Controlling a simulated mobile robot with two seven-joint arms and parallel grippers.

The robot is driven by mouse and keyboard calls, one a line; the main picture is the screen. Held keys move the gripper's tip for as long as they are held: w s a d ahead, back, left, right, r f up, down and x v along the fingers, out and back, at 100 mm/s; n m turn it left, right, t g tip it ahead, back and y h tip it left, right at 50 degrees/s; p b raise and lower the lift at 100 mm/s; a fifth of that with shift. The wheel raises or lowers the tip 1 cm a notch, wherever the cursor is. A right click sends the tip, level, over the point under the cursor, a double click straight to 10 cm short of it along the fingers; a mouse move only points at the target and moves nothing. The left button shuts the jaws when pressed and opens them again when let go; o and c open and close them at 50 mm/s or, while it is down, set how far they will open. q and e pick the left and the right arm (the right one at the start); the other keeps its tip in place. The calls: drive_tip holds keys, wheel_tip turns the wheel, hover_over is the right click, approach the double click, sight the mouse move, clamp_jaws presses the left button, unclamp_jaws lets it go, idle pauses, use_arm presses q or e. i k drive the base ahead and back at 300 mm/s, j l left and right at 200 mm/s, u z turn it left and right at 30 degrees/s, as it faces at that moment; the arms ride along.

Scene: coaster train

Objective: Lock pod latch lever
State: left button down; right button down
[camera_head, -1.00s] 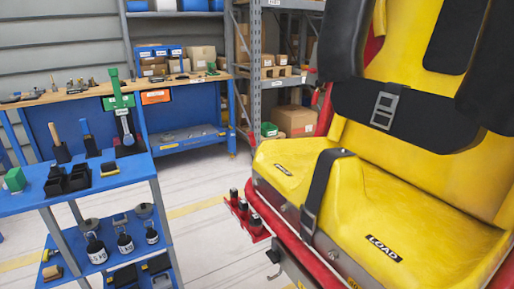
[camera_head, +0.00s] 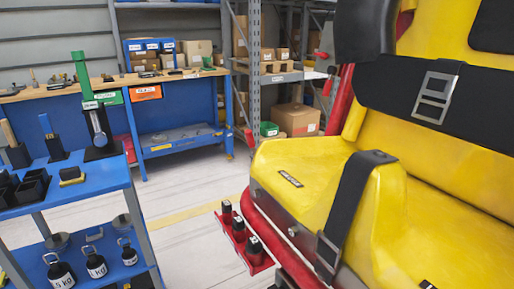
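A yellow coaster seat (camera_head: 305,165) fills the right side of the head view. A black strap (camera_head: 350,200) with a metal buckle lies over its front edge. A wide black belt with a grey buckle (camera_head: 436,97) crosses the backrest. A black padded restraint (camera_head: 362,28) is at the top. I cannot make out a pod latch lever for certain. A red lever-like part (camera_head: 327,85) shows beside the seat's back, against the shelving. Neither of my grippers is in view.
A blue tool cart (camera_head: 95,178) with weights on its lower shelf stands at the left. A red bracket holding several black cylinders (camera_head: 240,232) juts from the seat's side. A workbench (camera_head: 190,75) and shelving (camera_head: 254,75) stand behind. Pale floor between cart and seat is clear.

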sight(248, 133)
drive_tip(key=i+j+z, duration=0.1)
drive_tip(key=z, duration=0.75)
drive_tip(key=j+z, duration=0.95)
drive_tip(key=j, duration=1.05)
drive_tip(key=k+j, duration=0.15)
drive_tip(key=j, duration=0.25)
